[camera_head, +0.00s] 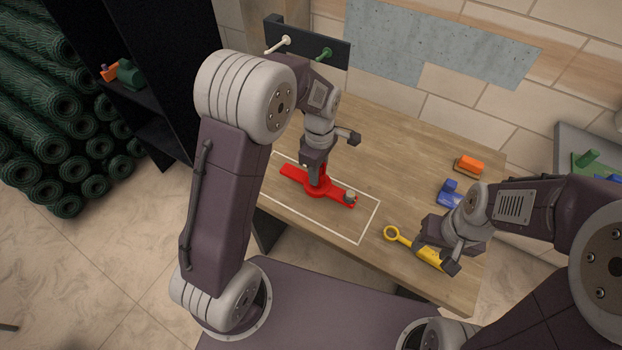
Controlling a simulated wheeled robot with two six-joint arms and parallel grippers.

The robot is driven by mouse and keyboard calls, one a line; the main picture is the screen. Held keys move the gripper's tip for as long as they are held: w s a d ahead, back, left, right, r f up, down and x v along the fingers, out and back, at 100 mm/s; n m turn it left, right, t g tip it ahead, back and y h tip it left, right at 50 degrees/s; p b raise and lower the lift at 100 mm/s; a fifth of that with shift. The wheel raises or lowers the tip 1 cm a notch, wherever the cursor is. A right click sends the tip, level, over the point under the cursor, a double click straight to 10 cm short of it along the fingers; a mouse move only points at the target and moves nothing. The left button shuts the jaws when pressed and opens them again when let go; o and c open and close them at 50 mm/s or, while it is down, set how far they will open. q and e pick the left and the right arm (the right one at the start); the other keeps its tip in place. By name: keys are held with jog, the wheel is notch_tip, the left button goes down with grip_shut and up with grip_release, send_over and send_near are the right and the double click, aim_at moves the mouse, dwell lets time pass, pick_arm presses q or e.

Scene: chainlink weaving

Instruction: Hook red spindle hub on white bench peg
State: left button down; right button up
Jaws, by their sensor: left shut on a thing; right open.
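The red spindle hub (341,197) is a long flat red piece with a raised round middle and a small grey part near its right end. It lies on or just above the wooden bench (400,140), within a white outlined rectangle. My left gripper (319,181) points down and is shut on the hub at its middle, hiding part of it. The white peg (285,41) sticks out of a dark board at the back left of the bench, with nothing on it. My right gripper (436,256) is open, close to a yellow ring-ended tool (393,233) on the bench.
A green peg (324,55) sits beside the white one on the dark board (303,42). Orange (470,163) and blue (450,192) blocks lie at the bench's right. A dark shelf stands left of the bench. The back middle of the bench is clear.

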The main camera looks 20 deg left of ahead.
pick_arm(q)
jog(key=shift+w+a+f, duration=0.1)
jog(key=shift+a+f, duration=0.2)
jog(key=shift+a, duration=0.2)
jog(key=shift+w+a+f, duration=0.1)
jog(key=shift+a+f, duration=0.2)
jog(key=shift+a, duration=0.2)
notch_tip(320, 180, down, 3)
jog(key=shift+s+f+p, duration=0.1)
jog(key=shift+p, duration=0.4)
jog(key=shift+f, duration=0.2)
jog(key=shift+f, duration=0.1)
jog(key=c, duration=1.1)
grip_release()
jog(key=shift+o, duration=0.2)
jog(key=shift+f, duration=0.1)
